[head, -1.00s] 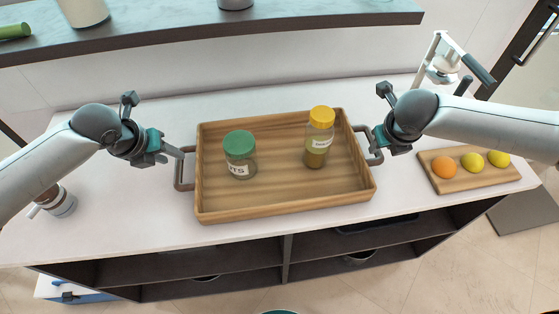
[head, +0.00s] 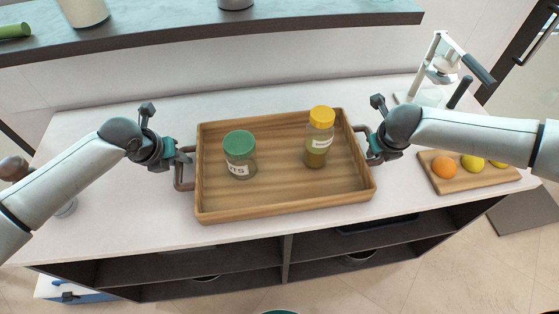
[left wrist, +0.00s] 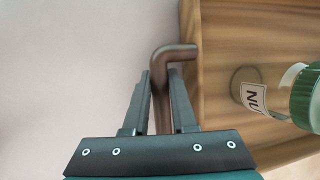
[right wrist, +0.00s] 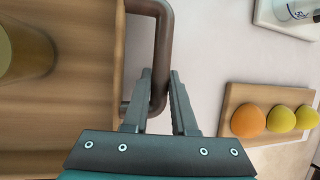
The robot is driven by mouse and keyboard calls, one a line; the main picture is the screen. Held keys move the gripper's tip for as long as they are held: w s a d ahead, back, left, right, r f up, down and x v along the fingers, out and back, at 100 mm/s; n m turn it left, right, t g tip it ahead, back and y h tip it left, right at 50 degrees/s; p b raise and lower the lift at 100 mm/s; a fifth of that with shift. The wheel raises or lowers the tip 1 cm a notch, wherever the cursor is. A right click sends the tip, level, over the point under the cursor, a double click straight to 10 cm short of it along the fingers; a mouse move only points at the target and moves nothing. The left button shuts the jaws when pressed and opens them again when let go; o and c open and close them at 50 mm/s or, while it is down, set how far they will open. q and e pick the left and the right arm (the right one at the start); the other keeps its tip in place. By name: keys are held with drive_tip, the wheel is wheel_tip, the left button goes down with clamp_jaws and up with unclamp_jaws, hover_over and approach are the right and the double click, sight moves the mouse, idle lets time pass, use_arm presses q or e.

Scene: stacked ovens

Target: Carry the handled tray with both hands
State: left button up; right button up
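The wooden handled tray (head: 285,208) lies on the white counter, with a dark metal handle at each short end. A green-lidded jar (head: 240,155) and a yellow-lidded jar (head: 319,137) stand upright in it. My left gripper (head: 185,160) is at the left handle (left wrist: 160,52), and its fingers are closed in on both sides of the bar. My right gripper (head: 372,150) is at the right handle (right wrist: 164,30), with its fingers likewise closed in on both sides of the bar. Parts of both handles are hidden by the grippers in the head view.
A wooden board (head: 475,183) with an orange and yellow fruits lies right of the tray. A white press-like device (head: 440,70) stands at the back right. A raised shelf (head: 200,30) runs behind. Open compartments lie below the counter's front edge.

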use_arm(q)
clamp_jaws()
use_arm(e)
clamp_jaws()
drive_tip(key=shift+d, duration=0.1)
idle(0.7)
use_arm(q)
drive_tip(key=shift+w+r, duration=0.1)
drive_tip(key=shift+r, duration=0.15)
use_arm(e)
drive_tip(key=shift+w+r, duration=0.1)
drive_tip(key=shift+r, duration=0.1)
